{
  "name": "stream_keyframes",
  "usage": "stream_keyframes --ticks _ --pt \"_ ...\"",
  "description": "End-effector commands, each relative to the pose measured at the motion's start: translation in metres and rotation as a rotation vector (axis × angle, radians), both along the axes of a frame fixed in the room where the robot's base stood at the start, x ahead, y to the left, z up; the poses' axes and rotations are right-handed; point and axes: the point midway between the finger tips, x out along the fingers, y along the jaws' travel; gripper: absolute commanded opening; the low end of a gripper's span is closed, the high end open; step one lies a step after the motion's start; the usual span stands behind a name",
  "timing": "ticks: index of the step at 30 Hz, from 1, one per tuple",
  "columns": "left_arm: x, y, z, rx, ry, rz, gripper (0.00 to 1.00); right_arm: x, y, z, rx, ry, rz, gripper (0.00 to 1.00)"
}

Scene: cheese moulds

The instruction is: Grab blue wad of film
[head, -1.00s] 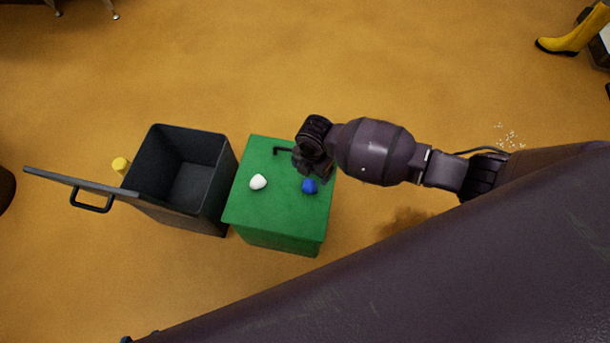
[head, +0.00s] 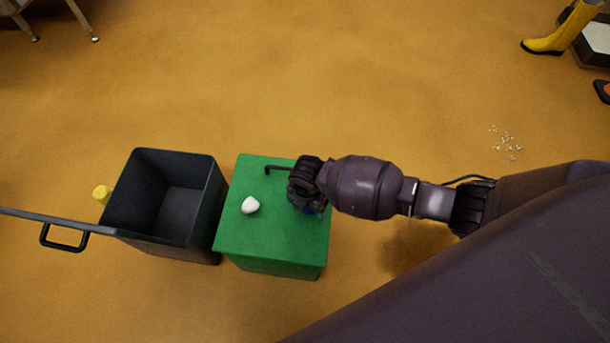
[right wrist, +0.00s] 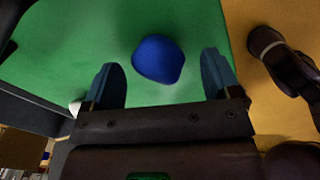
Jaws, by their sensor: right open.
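The blue wad of film (right wrist: 158,59) lies on the green box top (right wrist: 60,50). In the right wrist view it sits ahead of and between the two fingertips of my right gripper (right wrist: 165,82), which is open and empty. In the head view my right gripper (head: 308,203) is over the right part of the green box (head: 262,240), and only a small edge of the blue wad shows under it. My left gripper is in neither view.
A white wad (head: 250,205) lies on the green top, left of my gripper. A black handle (head: 277,169) shows near the back edge. A dark open bin (head: 216,205) stands close on the left, with a yellow object (head: 102,194) beside it.

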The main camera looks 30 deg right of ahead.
Motion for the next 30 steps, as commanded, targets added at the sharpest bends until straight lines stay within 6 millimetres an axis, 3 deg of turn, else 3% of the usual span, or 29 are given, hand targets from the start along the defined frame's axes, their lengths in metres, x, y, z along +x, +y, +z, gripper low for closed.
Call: stream_keyframes --ticks 1,3,10,21,30 --pt "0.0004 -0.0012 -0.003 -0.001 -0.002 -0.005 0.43 -0.0042 -0.0005 -0.0136 -0.001 0.01 -0.001 0.83" --pt "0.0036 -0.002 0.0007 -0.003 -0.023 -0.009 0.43 -0.003 -0.0005 -0.0175 -0.001 0.008 -0.001 0.83" --pt "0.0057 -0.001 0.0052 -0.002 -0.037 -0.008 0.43 0.0009 -0.0005 -0.0141 0.0 -0.002 -0.001 0.83" --pt "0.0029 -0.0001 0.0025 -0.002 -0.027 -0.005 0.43 0.0005 -0.0005 -0.0143 0.0 -0.001 -0.001 0.31" --pt "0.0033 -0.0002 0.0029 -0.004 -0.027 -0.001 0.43 0.0006 -0.0005 -0.0131 0.0 -0.001 -0.001 0.3"
